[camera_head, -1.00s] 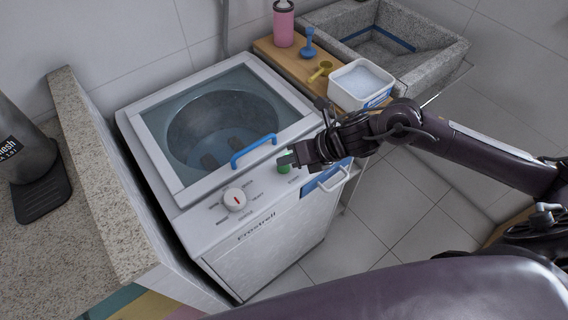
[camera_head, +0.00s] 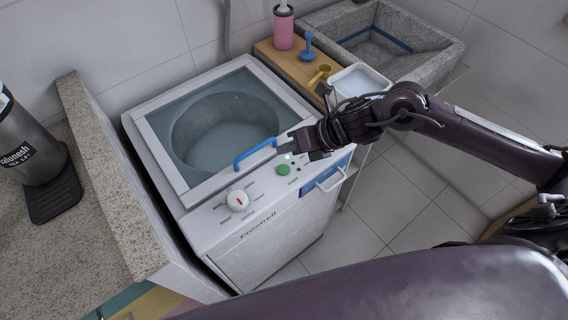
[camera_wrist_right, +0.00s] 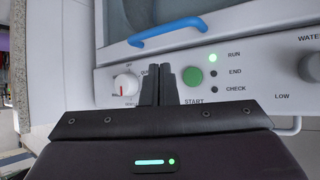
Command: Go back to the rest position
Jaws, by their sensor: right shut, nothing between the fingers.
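My right gripper (camera_head: 284,145) is shut and empty, above the front right part of the washing machine's (camera_head: 220,218) top panel, near the blue lid handle (camera_head: 255,153). In the right wrist view its fingers (camera_wrist_right: 169,88) are together, in front of the panel between the white dial (camera_wrist_right: 126,84) and the green start button (camera_wrist_right: 192,77). The button also shows in the head view (camera_head: 283,170), clear of the gripper. The lid is closed over the drum. My left gripper is not in view.
A granite counter (camera_head: 105,190) with a dark steel appliance (camera_head: 30,150) stands at the left. Behind, a wooden board (camera_head: 275,52) holds a pink bottle (camera_head: 283,28), a blue tool, a yellow scoop and a white powder tub (camera_head: 360,80). A stone sink (camera_head: 400,35) is beyond.

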